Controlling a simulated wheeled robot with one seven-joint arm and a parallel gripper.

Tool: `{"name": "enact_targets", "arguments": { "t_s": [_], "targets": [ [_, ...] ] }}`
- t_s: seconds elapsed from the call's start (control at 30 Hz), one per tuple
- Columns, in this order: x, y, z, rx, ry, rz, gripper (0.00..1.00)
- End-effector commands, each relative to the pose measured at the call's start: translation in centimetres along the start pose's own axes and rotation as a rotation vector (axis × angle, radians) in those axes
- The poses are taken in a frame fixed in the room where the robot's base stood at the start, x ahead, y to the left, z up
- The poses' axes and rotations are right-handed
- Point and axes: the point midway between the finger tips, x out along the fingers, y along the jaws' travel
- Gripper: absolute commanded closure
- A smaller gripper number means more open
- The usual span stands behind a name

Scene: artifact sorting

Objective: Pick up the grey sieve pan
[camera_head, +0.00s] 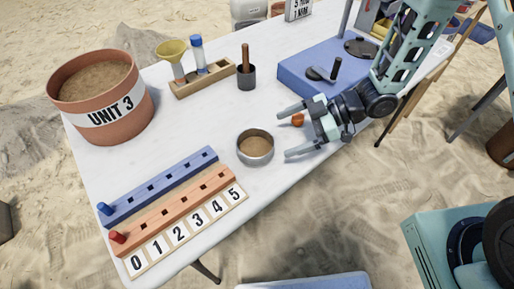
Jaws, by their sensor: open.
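The grey sieve pan (255,158) is a small round metal pan with sand-coloured contents, resting near the front edge of the white table. My gripper (282,132) is open, its two fingers pointing left, to the right of the pan and apart from it. No thing shows held between the fingers. A small orange piece (297,119) shows by the upper finger; I cannot tell whether it is part of my gripper.
A blue peg rail (160,187) and an orange peg rail (180,209) lie left of the pan. A terracotta UNIT 3 bucket (112,115), a dark cup (246,80) and a wooden rack (203,83) stand behind. A blue box (310,70) sits behind my gripper.

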Motion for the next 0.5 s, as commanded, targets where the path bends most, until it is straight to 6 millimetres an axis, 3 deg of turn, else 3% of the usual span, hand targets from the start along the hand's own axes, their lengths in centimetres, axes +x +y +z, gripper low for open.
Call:
{"name": "enact_targets", "arguments": {
  "t_s": [0.2,0.5],
  "targets": [
    [3.6,0.0,0.0,-0.001,0.000,-0.002,0.00],
    [6.1,-0.2,-0.5,-0.001,-0.001,-0.003,0.00]
  ]
}}
